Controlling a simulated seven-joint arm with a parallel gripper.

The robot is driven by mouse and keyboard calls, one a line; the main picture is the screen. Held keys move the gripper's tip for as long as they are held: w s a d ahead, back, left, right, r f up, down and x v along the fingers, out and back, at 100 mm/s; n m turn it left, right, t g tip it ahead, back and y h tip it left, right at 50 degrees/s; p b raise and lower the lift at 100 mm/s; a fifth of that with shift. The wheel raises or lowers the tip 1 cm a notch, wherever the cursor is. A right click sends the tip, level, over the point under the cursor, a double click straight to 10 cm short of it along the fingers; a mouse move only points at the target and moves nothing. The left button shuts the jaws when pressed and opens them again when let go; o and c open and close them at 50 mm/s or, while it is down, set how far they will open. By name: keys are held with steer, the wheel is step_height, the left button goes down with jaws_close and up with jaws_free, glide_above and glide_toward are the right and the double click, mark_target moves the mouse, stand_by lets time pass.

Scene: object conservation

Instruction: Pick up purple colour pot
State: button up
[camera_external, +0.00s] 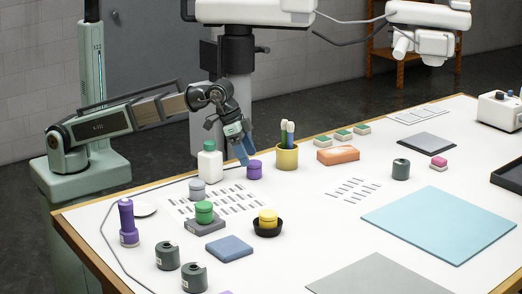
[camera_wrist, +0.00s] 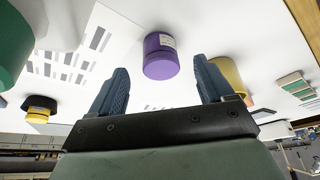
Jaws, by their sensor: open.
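The purple pot (camera_external: 254,170) is a small upright cylinder on the white table, just left of the yellow cup. In the wrist view the purple pot (camera_wrist: 160,56) has a small white label and lies between and beyond my two finger tips. My gripper (camera_external: 244,158) points down close beside the pot, on its left in the external view. In the wrist view my gripper (camera_wrist: 160,82) is open, with blue fingers wide apart and nothing held. I cannot tell whether a finger touches the pot.
A white bottle with a green cap (camera_external: 210,160) stands close left of my gripper. A yellow cup with brushes (camera_external: 287,157) stands close right of the pot. A taller purple bottle (camera_external: 128,225) stands at the left edge. Printed sheets (camera_external: 240,204) lie in front.

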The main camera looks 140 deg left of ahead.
mark_target(252, 162)
steer(key=shift+w+x, duration=0.2)
steer(key=shift+x, duration=2.35)
steer(key=shift+a+r, duration=0.1)
steer(key=shift+a, duration=0.05)
steer(key=shift+c, duration=0.4)
steer(key=c, duration=1)
